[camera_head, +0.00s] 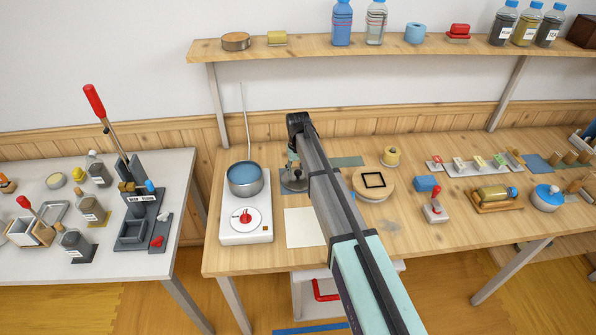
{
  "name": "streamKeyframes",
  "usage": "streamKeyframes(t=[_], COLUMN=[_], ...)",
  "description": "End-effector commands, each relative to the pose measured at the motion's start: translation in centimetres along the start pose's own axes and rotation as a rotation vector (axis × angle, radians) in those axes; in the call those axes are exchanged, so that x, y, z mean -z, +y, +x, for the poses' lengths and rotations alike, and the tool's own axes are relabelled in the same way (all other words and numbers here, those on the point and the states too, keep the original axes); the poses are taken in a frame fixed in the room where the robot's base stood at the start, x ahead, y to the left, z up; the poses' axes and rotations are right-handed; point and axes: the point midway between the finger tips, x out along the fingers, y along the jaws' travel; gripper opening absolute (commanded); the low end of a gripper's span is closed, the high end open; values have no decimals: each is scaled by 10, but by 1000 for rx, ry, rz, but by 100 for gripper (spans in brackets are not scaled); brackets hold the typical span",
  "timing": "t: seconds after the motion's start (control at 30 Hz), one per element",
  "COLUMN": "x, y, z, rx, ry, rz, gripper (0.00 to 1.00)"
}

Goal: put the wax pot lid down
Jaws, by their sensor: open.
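The open wax pot (246,180), a grey metal pan with blue contents, stands on a white hotplate (259,235). A flat round grey piece, which looks like the wax pot lid (296,188), lies on the wooden table just right of the pot. My gripper (292,172) points down right over this piece, with its fingers at or close to its top. The gripper is open. The arm hides part of the piece, and I cannot tell whether the fingers touch it.
A pale sheet (303,227) lies in front of the grey piece. A thin upright rod (245,125) rises behind the pot. A round wooden board (373,190) and a blue block (426,184) are to the right. A shelf (300,48) with bottles runs above the table.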

Motion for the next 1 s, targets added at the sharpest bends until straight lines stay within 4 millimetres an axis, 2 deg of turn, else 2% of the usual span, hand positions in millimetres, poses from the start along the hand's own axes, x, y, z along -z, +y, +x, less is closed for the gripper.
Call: streamKeyframes(t=[0.23,0.7,0.9,1.0], x=[0,1,1,0], y=[0,0,0,0], z=[-16,-96,-117,-122], rx=[0,0,0,0], ry=[2,3,1,0], rz=[0,0,0,0], gripper=[55,55,55,55])
